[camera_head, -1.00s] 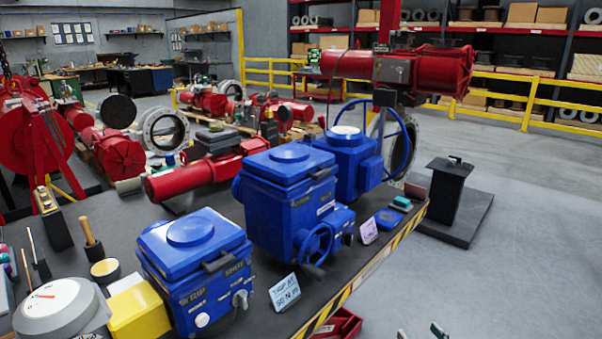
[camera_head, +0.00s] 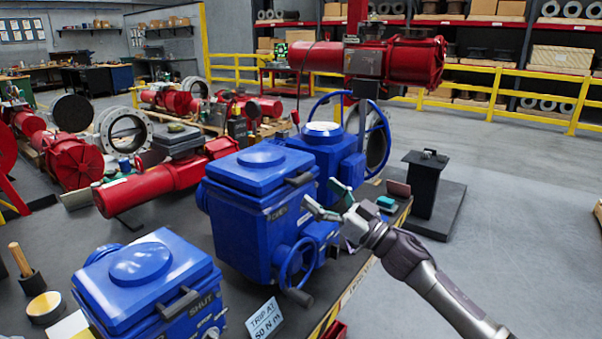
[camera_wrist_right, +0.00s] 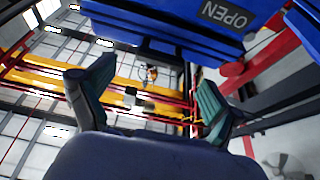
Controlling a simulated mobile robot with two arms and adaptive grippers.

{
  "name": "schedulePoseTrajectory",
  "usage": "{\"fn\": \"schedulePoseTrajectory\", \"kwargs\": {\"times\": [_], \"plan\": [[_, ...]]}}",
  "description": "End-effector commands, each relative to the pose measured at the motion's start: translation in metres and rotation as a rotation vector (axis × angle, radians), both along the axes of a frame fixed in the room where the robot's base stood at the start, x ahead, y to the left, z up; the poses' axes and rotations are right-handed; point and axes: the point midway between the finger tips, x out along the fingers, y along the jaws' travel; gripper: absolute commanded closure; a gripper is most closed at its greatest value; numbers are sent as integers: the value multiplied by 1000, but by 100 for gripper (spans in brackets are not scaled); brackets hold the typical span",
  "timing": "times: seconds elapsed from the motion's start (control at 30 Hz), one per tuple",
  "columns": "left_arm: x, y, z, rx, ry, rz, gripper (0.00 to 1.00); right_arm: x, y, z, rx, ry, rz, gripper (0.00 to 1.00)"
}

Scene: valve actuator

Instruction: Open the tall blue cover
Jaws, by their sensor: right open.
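The tall blue cover (camera_head: 258,172) tops the middle blue actuator, with a dark handle (camera_head: 299,180) at its right front edge. It looks closed. In the head view my right gripper (camera_head: 328,199) reaches in from the lower right, open and empty, in front of the cover's right side, near the handle. I cannot tell whether it touches. In the right wrist view the open fingers (camera_wrist_right: 152,82) show with nothing between them. Above them is a blue housing (camera_wrist_right: 165,28) with an OPEN label. My left gripper is not in view.
A lower blue actuator (camera_head: 145,275) marked SHUT stands at the front left. Another blue unit with a handwheel (camera_head: 375,135) stands behind. A smaller handwheel (camera_head: 298,262) and a TRIP AT card (camera_head: 264,318) are below my gripper. Open floor lies right.

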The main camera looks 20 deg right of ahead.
Motion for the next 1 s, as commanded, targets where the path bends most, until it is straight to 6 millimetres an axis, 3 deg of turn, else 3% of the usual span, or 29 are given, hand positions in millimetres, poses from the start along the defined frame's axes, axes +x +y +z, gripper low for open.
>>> {"fn": "schedulePoseTrajectory", "kwargs": {"times": [0.07,0.3,0.7,1.0], "plan": [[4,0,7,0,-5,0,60,13,10,10,4,-2,1,8],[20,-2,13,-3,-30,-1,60,36,28,20,1,-1,0,8],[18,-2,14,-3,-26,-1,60,42,32,21,-1,1,0,8],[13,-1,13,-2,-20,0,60,41,32,21,-1,1,0,57]]}}
